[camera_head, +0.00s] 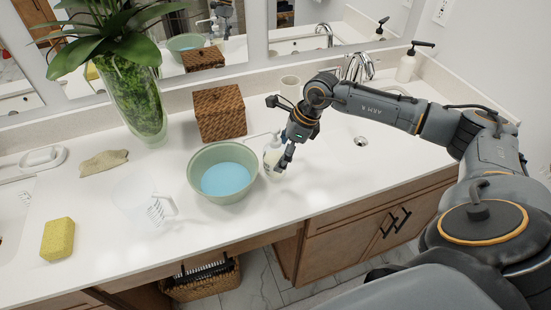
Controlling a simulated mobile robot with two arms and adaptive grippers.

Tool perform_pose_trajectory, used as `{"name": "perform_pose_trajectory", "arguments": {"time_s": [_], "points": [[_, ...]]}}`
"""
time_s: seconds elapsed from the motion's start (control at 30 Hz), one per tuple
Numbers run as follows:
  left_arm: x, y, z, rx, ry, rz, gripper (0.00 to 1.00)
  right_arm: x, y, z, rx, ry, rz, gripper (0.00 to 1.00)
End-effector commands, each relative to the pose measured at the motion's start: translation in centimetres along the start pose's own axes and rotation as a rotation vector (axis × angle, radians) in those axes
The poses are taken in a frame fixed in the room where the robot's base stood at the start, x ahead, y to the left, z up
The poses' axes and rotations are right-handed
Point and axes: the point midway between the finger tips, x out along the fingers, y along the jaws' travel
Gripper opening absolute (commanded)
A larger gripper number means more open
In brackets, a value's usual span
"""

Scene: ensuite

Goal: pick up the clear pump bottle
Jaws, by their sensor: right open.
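A small clear or whitish pump bottle (270,154) stands upright on the counter, just right of the green bowl. Its pale pump head points left. My right gripper (283,165) reaches down from the right, with its fingers at the bottle's right side and partly in front of it. The gripper is open. The view does not show clearly whether a finger touches the bottle, and part of the bottle is hidden. My left gripper is not in view.
A green bowl (198,157) with blue liquid stands close left of the bottle. A woven box (219,114), a cup (290,89) and a faucet (357,66) are behind. A clear measuring jug (137,197) and yellow sponge (58,239) lie left. A black-pump bottle (406,68) stands back right.

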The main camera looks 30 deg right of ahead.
Motion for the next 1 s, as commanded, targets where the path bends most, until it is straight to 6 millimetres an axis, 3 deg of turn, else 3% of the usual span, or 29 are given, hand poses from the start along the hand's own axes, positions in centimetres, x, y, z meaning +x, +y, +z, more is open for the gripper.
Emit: {"name": "perform_pose_trajectory", "arguments": {"time_s": [0.03, 0.2, 0.47, 0.57, 0.83, 1.0], "points": [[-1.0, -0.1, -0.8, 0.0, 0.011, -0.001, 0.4, 0.4, 0.0, 0.4, 0.001, 0.0, 0.005, 0.89], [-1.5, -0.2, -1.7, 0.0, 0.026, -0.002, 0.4, 2.7, -0.1, 0.3, 0.0, 0.0, 0.002, 0.89], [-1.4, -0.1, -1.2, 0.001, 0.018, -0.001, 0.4, 3.1, -0.1, 0.2, 0.0, -0.001, 0.0, 0.89], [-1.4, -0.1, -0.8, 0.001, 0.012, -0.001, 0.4, 3.1, -0.1, 0.2, 0.0, -0.001, 0.0, 0.73], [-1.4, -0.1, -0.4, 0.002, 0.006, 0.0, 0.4, 3.1, -0.1, 0.2, 0.0, -0.001, 0.0, 0.18], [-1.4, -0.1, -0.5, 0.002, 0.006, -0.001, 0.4, 3.0, -0.1, 0.3, 0.0, -0.003, -0.001, 0.15]]}}
